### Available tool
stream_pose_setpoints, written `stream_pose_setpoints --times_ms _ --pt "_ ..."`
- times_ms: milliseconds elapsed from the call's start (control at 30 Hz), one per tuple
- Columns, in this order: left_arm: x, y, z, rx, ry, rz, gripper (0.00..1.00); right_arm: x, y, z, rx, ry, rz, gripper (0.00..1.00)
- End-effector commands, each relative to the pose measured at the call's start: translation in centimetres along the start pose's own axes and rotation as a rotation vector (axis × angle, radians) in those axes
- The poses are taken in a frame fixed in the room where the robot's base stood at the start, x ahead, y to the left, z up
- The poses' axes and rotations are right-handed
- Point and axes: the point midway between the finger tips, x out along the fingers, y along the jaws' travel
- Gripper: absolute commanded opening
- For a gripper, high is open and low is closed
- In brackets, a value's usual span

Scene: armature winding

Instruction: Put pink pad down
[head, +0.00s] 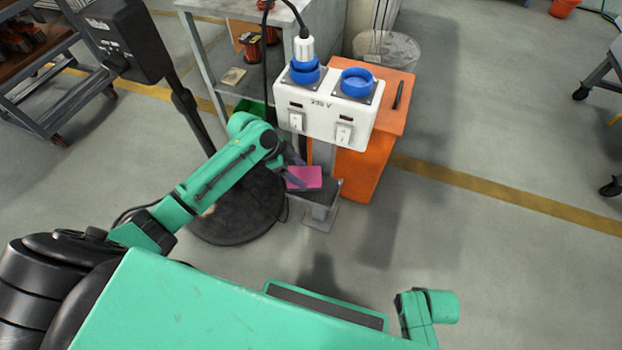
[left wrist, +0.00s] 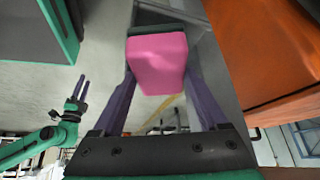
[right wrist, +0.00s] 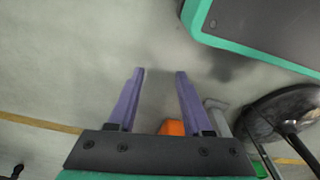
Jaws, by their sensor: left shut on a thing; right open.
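The pink pad (head: 304,177) is at the small grey shelf (head: 325,194) below the white socket box. In the left wrist view the pad (left wrist: 157,62) sits between the two purple fingers of my left gripper (left wrist: 158,72), which is shut on it. A dark edge shows along the pad's far side. I cannot tell whether the pad touches the shelf or is just above it. My right gripper (right wrist: 160,78) is open and empty over bare floor, away from the pad.
The white socket box (head: 330,107) with blue sockets stands above the shelf. An orange cabinet (head: 367,168) is close on the right. A round dark base (head: 236,212) stands at left.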

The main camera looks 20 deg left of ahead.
Motion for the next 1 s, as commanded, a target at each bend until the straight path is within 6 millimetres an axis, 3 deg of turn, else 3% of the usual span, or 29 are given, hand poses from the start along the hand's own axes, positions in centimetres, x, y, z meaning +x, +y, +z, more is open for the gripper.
stream_pose_setpoints --times_ms 167,333,567,600,633,867,1000 --pt "1.6 -0.1 -2.6 0.000 0.003 -0.001 0.32 -0.5 -0.2 -0.6 -0.001 0.003 -0.004 0.50" --pt "4.6 0.0 -0.9 -0.004 -0.001 0.000 0.32 -2.6 -0.7 -2.1 -0.006 0.014 -0.015 0.50" --pt "4.7 0.0 -0.8 -0.001 -0.001 -0.001 0.32 -3.2 -0.8 -2.2 -0.007 0.011 -0.017 0.50" --pt "4.7 0.0 -0.8 -0.002 -0.001 -0.001 0.92 -3.2 -0.8 -2.2 -0.007 0.011 -0.017 0.50" --pt "4.6 0.0 -0.8 -0.002 -0.001 -0.001 1.00 -3.2 -0.8 -2.2 -0.007 0.011 -0.017 0.50" --pt "4.5 0.0 -0.8 -0.002 -0.001 -0.001 1.00 -3.2 -0.8 -2.2 -0.007 0.012 -0.017 0.50" --pt "3.4 -0.1 -0.8 -0.003 -0.001 -0.003 1.00 -2.8 -0.7 -1.9 -0.006 0.009 -0.014 0.50"
